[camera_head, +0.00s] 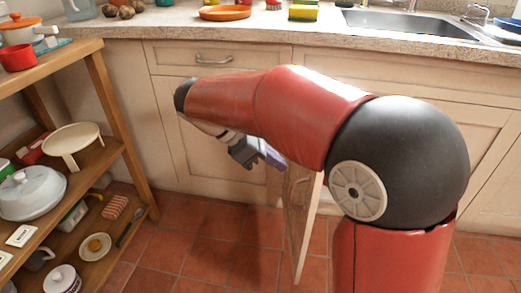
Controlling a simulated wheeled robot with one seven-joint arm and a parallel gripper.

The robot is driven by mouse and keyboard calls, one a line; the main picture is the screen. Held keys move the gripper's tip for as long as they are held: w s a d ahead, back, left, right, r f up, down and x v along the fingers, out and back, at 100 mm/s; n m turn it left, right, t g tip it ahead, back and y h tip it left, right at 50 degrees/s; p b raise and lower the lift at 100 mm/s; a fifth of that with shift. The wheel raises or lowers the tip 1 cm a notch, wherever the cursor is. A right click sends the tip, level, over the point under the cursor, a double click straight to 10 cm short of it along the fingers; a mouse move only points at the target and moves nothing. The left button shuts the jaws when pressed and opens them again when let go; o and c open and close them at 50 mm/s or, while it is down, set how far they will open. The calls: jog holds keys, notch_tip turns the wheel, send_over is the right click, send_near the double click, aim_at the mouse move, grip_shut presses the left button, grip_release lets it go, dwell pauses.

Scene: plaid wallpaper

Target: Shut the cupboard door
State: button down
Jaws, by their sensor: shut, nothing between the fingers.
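The cupboard door (300,225) stands open, jutting out from the light wooden counter front and seen nearly edge-on. My red arm hides its upper part and its hinge side. My gripper (268,153), dark grey with a purplish part, hangs under the arm just to the left of the door's upper part. It is shut and empty. I cannot tell whether it touches the door. The arm also hides much of the cupboard front, so the opening is not clearly visible.
A drawer with a metal handle (214,60) is above the cupboard front. A wooden shelf unit (125,125) with dishes stands at the left. The countertop (330,32) holds an orange dish (225,13) and a sink (410,24). Tiled floor (215,240) is clear left of the door.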

jog(key=shift+d+f, duration=0.2)
jog(key=shift+d, duration=0.7)
jog(key=shift+d+f, duration=0.25)
jog(key=shift+d, duration=0.6)
jog(key=shift+d+f, duration=0.2)
jog(key=shift+d, duration=0.7)
